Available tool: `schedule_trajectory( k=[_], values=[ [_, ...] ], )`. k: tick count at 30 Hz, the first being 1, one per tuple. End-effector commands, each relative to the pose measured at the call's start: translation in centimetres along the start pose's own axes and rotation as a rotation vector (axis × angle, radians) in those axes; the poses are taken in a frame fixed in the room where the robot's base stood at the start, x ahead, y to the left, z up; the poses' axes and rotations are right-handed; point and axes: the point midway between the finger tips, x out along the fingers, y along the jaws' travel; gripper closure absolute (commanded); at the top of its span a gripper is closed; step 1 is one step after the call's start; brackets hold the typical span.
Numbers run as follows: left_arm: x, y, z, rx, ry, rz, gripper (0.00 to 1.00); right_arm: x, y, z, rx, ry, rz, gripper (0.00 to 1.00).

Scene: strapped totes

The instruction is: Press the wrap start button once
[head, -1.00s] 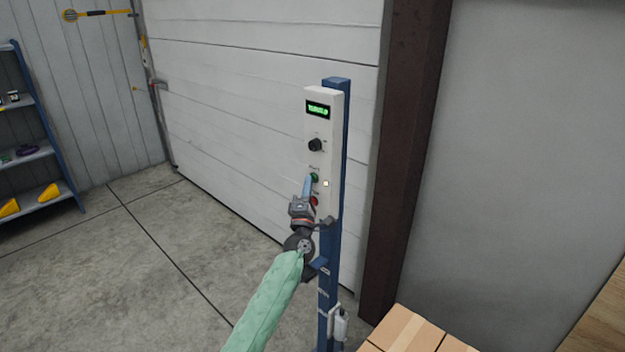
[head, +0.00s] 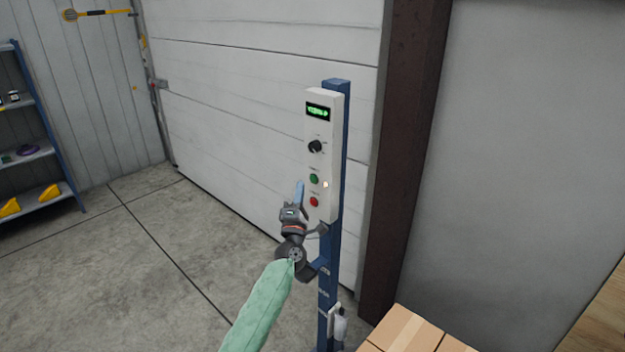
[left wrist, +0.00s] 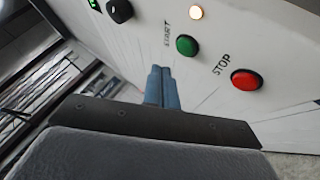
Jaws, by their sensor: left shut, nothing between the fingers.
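A white control panel (head: 322,130) is mounted on a blue post. It carries a green START button (head: 314,179), which also shows in the left wrist view (left wrist: 187,45), and a red STOP button (head: 314,202) below it. A small lamp (left wrist: 195,12) beside the START button glows. My left gripper (head: 299,186) is shut and empty, its blue fingers just left of the buttons. In the left wrist view the fingertips (left wrist: 161,72) are close to the START button but apart from it. My right gripper is not in view.
The panel also has a lit green display (head: 318,111) and a black knob (head: 315,146). The blue post (head: 328,275) stands before a white sectional door (head: 250,90). A cardboard box (head: 408,330) is at lower right. Floor to the left is clear, with a shelf (head: 35,150) beyond.

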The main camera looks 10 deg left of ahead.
Motion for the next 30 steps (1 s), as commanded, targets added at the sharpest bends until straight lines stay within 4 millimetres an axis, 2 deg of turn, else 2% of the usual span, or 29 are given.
schedule_trajectory(
  k=[12, 30],
  values=[
    [-2.1, 1.5, -1.4, 0.0, -0.001, 0.0, 1.0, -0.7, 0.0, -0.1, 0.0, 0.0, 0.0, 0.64],
    [-2.1, 1.5, -1.5, 0.003, 0.0, 0.0, 1.0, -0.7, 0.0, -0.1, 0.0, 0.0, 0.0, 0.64]
  ],
)
